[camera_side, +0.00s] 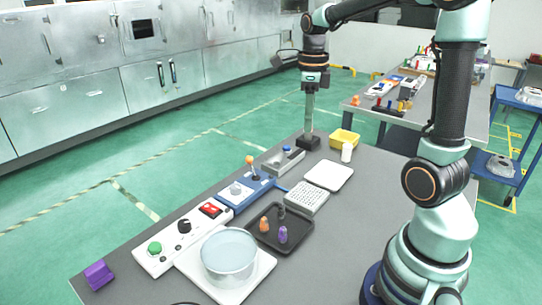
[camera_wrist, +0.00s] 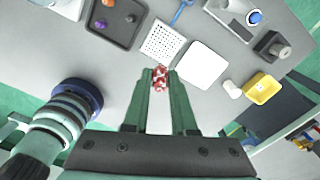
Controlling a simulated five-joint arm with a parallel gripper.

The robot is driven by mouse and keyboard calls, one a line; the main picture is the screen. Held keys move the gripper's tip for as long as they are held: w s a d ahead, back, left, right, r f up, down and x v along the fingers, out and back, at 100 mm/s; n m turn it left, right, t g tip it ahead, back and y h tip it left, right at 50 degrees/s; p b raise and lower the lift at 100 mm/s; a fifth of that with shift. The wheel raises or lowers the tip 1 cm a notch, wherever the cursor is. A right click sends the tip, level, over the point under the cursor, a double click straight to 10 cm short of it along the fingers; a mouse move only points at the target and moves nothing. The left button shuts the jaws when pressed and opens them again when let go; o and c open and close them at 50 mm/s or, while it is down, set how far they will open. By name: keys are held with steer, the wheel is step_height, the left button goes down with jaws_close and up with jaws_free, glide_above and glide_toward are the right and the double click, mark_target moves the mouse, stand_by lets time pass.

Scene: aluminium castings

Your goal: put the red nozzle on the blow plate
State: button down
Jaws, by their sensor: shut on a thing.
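My gripper (camera_wrist: 161,78) is shut on a small red-and-white speckled piece, the red nozzle (camera_wrist: 160,84), held between its green fingertips. In the side view my gripper (camera_side: 309,122) points down at the far end of the table; the nozzle cannot be made out there. A white plate with rows of small holes, seemingly the blow plate (camera_side: 307,197), lies flat on the grey table. It also shows in the wrist view (camera_wrist: 152,43), beyond the fingertips and apart from the nozzle. No nozzle shows on it.
A plain white plate (camera_side: 329,175) lies beside the perforated one. A dark tray (camera_side: 292,243) holds orange, purple and dark pieces. A yellow bin (camera_side: 344,138), white cup (camera_side: 347,154) and black block (camera_side: 308,143) stand at the far end.

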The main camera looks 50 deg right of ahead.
mark_target(307, 194)
steer(key=shift+m, duration=0.3)
steer(key=f, duration=1.3)
steer(key=d+f, duration=0.1)
steer(key=f, duration=0.6)
steer(key=shift+s+d, duration=0.1)
steer(key=shift+s, duration=0.15)
steer(key=c, duration=0.7)
jaws_free()
steer(key=shift+f, duration=0.15)
